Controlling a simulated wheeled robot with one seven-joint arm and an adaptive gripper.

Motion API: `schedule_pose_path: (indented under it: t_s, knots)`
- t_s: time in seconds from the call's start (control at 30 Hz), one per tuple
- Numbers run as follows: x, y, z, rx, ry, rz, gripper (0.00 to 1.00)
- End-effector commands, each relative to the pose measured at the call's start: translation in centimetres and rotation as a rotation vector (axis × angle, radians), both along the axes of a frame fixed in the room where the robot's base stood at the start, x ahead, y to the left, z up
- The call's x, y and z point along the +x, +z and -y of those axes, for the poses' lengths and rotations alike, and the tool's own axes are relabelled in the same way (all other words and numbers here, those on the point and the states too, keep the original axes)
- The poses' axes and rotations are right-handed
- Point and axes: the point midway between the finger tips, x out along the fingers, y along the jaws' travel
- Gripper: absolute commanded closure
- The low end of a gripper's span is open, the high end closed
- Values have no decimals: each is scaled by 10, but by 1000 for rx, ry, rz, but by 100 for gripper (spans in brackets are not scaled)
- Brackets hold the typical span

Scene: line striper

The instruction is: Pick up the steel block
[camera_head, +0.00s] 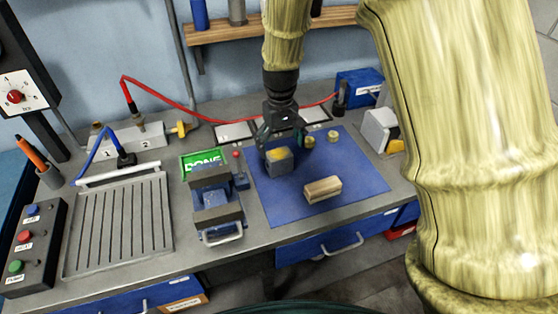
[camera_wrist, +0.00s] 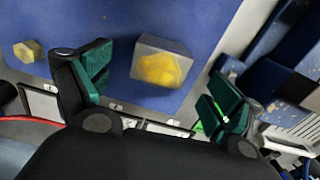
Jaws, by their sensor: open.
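The steel block (camera_head: 281,166) is a grey block with a yellow patch on its top. It sits on the blue mat (camera_head: 345,205) below my gripper (camera_head: 284,140). In the wrist view the steel block (camera_wrist: 146,52) lies between and just beyond the two green-padded fingers of my gripper (camera_wrist: 158,88). The fingers are spread wide, with clear gaps to both sides of the block. They hold nothing. In the head view my fingers hide part of the block's upper edge.
A wood-coloured block (camera_head: 322,189) lies on the mat in front of the steel block. Small brass pieces (camera_head: 333,136) stand behind it; a brass hex piece (camera_wrist: 27,52) shows in the wrist view. A vise (camera_head: 215,195) stands left of the mat. A red hose (camera_head: 175,102) runs behind.

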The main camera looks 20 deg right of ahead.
Motion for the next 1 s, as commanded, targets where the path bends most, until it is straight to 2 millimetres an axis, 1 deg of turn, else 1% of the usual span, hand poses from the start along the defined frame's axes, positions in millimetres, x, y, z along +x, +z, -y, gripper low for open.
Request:
schedule_pose_path:
  t_s: [0.4, 0.6, 0.8, 0.87, 1.0]
  knots:
    - [3, -38, -2, 0, 1, -2, 8]
    - [3, -46, -2, 0, 1, 0, 8]
    - [3, -46, -2, 0, 1, 0, 8]
    - [3, -46, -2, 0, 1, 0, 17]
    - [3, -46, -2, 0, 1, 0, 43]
